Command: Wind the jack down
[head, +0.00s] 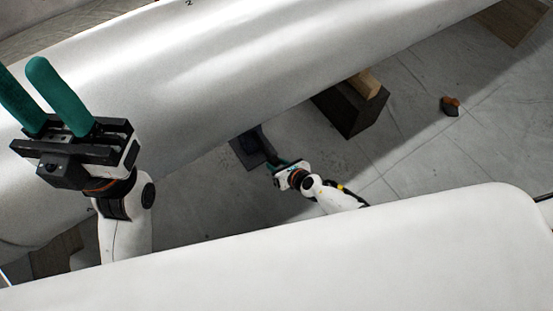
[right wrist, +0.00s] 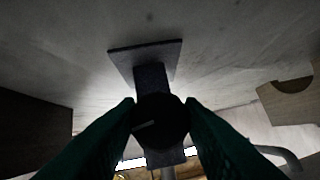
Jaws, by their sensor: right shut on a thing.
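The jack (head: 245,150) stands on the floor at the lower edge of the big white cylinder (head: 250,65), partly hidden by it. In the right wrist view the jack (right wrist: 152,80) shows a flat dark plate, a dark post and a round black knob (right wrist: 160,122) facing me. My right gripper (head: 275,164) reaches the jack. Its green fingers (right wrist: 160,106) are shut on the knob, one on each side. My left gripper (head: 22,72) is open and empty, raised at the left in front of the cylinder, well apart from the jack.
A dark block with a wooden piece on top (head: 350,108) stands by the cylinder, right of the jack. A small orange and dark object (head: 450,106) lies on the floor farther right. A white rounded body (head: 300,260) fills the bottom.

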